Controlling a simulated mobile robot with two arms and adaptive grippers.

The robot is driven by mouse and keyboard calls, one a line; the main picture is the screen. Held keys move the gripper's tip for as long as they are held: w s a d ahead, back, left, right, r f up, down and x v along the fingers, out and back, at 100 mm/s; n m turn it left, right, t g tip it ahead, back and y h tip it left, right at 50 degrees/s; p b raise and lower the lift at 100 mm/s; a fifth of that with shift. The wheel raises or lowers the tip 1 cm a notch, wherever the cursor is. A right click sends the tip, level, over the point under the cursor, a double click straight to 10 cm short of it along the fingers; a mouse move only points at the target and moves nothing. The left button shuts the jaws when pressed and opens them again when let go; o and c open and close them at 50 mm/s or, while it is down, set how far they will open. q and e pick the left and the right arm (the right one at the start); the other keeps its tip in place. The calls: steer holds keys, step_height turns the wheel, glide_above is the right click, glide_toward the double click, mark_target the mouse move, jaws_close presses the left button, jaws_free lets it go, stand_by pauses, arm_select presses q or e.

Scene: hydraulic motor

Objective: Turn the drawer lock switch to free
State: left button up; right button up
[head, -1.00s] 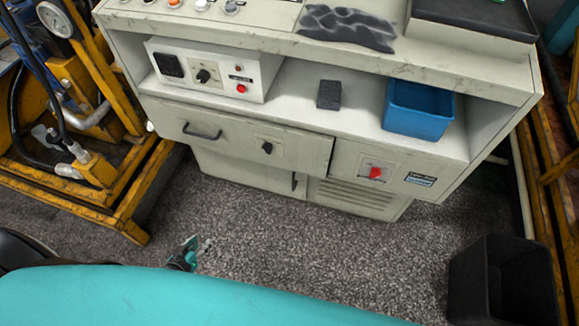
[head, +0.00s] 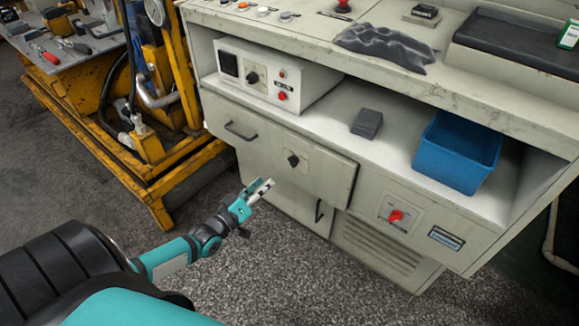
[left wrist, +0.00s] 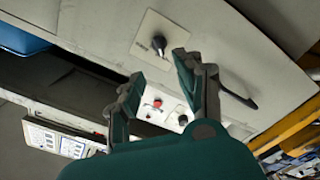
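The drawer lock switch (head: 293,161) is a black knob on a light square plate on the front of the grey drawer (head: 328,172). It also shows in the left wrist view (left wrist: 159,43), beyond the fingertips. The drawer has a black handle (head: 241,131) at its left. My left gripper (head: 262,188) is in front of the drawer, lower and left of the knob, apart from it. In the left wrist view its two fingers (left wrist: 155,75) are spread with nothing between them. My right gripper is not in view.
A red switch (head: 396,216) is on the cabinet front to the right. The shelf above holds a control box (head: 265,77), a dark block (head: 367,122) and a blue bin (head: 457,151). A yellow frame (head: 170,165) stands at the left. The floor in front is clear.

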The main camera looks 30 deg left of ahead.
mark_target(289, 162)
arm_select(q)
steer(key=w+d+b, duration=0.1)
steer(key=w+b, duration=0.1)
steer(key=w, duration=0.9)
steer(key=shift+w, duration=0.3)
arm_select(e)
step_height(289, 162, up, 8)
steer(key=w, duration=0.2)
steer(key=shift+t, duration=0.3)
arm_select(q)
steer(key=shift+c, duration=0.3)
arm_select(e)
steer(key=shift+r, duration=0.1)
arm_select(q)
jaws_close()
